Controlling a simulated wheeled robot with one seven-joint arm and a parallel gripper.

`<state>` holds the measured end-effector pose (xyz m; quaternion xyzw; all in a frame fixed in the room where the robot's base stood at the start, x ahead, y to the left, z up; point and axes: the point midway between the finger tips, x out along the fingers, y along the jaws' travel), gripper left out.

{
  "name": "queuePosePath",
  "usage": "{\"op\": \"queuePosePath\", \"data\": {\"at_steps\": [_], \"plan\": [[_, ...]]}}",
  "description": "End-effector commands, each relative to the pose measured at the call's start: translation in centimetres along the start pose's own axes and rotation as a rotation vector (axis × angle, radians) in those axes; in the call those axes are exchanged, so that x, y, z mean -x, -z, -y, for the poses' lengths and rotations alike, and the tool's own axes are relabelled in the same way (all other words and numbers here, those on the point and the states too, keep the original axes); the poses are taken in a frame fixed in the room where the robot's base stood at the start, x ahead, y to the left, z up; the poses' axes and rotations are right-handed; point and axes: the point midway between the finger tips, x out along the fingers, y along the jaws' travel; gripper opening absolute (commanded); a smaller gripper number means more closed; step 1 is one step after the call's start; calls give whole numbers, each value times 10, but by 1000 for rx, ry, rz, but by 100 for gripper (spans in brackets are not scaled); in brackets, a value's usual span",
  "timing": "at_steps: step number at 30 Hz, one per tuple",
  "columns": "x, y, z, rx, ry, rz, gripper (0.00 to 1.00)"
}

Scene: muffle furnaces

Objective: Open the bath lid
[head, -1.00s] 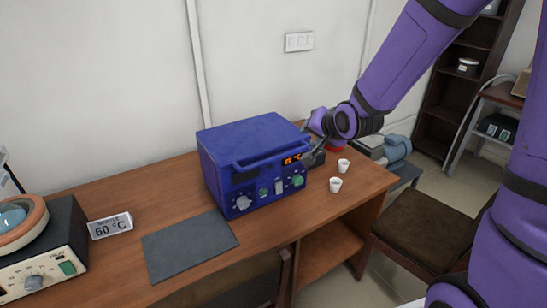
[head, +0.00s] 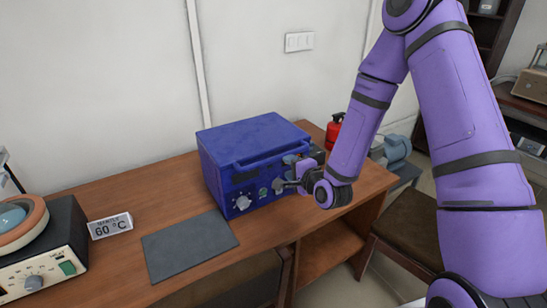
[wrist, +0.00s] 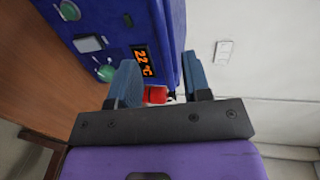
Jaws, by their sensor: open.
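The blue bath (head: 220,165) stands on the wooden desk with its flat lid (head: 252,135) down. My gripper (head: 285,178) is open at the right part of the bath's front, over the panel. In the wrist view, my two blue-grey fingers (wrist: 160,82) stand apart, with the bath front (wrist: 100,30) and its lit orange display (wrist: 143,60) beyond the left finger. I see nothing held; whether a finger touches the bath I cannot tell.
A grey mat (head: 190,245) lies in front of the bath. At left are a 60 °C sign (head: 110,226) and a heating device (head: 40,260). A red object (head: 334,130) stands behind the bath's right side. A chair (head: 410,220) stands at right.

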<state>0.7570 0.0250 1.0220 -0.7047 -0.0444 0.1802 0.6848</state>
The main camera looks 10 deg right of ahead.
Motion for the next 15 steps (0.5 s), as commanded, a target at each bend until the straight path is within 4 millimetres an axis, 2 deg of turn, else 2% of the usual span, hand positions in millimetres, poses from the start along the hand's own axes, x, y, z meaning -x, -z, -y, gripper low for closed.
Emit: {"op": "queuePosePath", "data": {"at_steps": [15], "plan": [[-81,0,0,3,0,1,44]]}}
